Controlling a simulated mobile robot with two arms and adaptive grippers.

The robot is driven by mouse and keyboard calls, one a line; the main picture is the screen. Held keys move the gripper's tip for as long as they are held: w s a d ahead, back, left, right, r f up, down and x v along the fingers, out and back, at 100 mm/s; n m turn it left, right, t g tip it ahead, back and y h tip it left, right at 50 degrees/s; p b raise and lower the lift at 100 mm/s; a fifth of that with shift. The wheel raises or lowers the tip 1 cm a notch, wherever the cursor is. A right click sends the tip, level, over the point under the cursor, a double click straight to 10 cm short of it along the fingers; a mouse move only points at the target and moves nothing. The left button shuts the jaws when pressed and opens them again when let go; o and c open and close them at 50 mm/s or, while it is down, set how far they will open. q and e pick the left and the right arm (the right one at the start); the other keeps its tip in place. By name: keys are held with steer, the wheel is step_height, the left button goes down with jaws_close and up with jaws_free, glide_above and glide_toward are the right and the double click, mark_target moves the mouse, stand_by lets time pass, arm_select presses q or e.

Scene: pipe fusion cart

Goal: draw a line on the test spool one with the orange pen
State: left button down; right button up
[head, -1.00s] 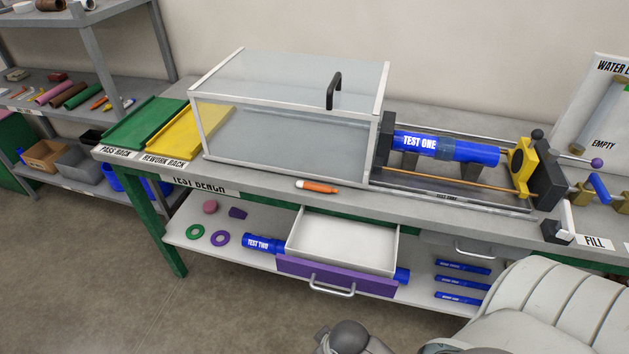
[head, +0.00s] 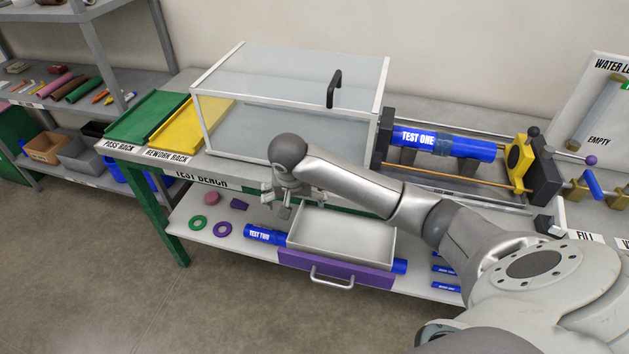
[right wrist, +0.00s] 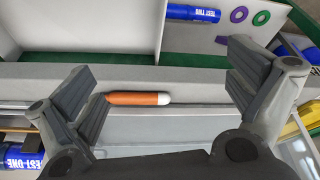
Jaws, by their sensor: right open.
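Test spool one, a blue pipe labelled TEST ONE (head: 470,150), lies level in the black and yellow clamp fixture on the bench in the head view. Its end also shows at the lower left of the right wrist view (right wrist: 14,163). The orange pen (right wrist: 135,98), with a white end, lies on the bench's front edge in the right wrist view. My right arm hides it in the head view. My right gripper (head: 279,205) is open and empty above the front edge. In the right wrist view its fingers (right wrist: 165,85) are spread on either side of the pen, apart from it.
A clear box (head: 290,95) with a black handle stands behind my right gripper. An open purple-fronted drawer (head: 335,272) juts out below the bench top. A second blue spool, TEST TWO (head: 262,235), lies on the lower shelf. Green (head: 140,118) and yellow racks are at left.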

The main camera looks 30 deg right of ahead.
steer(key=w+d+r+m+h, duration=0.1)
steer(key=w+d+r+m, duration=0.3)
steer(key=d+r, duration=0.25)
steer(key=x, duration=0.3)
steer(key=p+x, duration=0.1)
steer(key=x, duration=0.1)
steer(key=shift+s+d+f, duration=0.2)
steer(key=shift+d, duration=0.1)
steer(key=shift+w+d+f+p, duration=0.1)
steer(key=shift+d+f+p, duration=0.05)
steer(key=shift+f+p, duration=0.3)
steer(key=shift+p+x, duration=0.3)
steer(key=shift+x, duration=1.85)
steer(key=c, duration=0.6)
